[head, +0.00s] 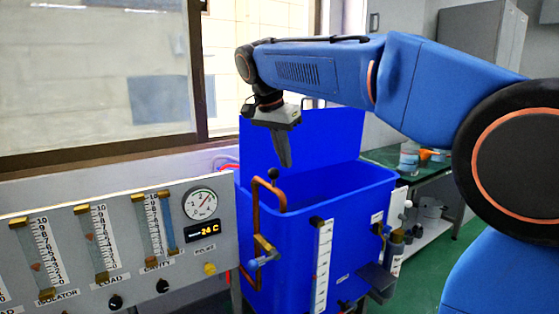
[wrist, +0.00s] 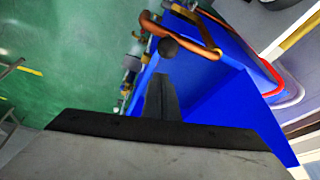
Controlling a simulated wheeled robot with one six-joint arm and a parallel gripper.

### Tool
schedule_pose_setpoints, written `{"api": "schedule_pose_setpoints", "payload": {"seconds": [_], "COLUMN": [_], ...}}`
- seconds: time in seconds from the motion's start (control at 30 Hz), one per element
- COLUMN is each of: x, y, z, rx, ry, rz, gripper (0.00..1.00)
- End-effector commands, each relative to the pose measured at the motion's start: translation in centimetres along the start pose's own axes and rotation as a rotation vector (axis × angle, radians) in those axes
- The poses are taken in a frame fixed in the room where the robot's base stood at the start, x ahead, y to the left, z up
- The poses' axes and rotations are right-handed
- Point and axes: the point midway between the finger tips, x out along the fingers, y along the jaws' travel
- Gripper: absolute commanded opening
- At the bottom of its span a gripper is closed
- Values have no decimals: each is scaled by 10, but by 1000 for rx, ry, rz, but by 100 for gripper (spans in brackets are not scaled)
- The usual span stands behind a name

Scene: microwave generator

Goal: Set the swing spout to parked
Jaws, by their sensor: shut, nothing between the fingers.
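The swing spout (head: 256,207) is a copper-coloured pipe rising at the front left of the blue tank (head: 345,195). Its bent end reaches over the tank's rim, and a black ball knob (head: 273,174) stands on its top. My gripper (head: 285,163) points down just above and slightly right of the knob, with its fingers closed together and empty. In the wrist view the fingers (wrist: 158,80) point toward the knob (wrist: 167,47), with a small gap showing between them. The spout pipe (wrist: 205,35) curves beside the knob there.
A grey panel (head: 110,235) with flow gauges, a dial and a temperature display stands left of the tank. The raised blue lid (head: 325,135) is behind my gripper. A blue-handled valve (head: 262,260) and a white scale (head: 322,265) are on the tank's front.

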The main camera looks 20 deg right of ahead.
Motion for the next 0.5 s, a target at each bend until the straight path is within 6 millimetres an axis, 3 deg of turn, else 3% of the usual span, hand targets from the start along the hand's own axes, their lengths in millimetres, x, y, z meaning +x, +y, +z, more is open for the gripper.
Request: {"api": "schedule_pose_setpoints", "payload": {"seconds": [0.1,0.5], "x": [2,-65], "y": [1,-2], "z": [-16,-14], "rx": [3,0], "ry": [1,3], "rz": [0,-3], "gripper": [0,0]}}
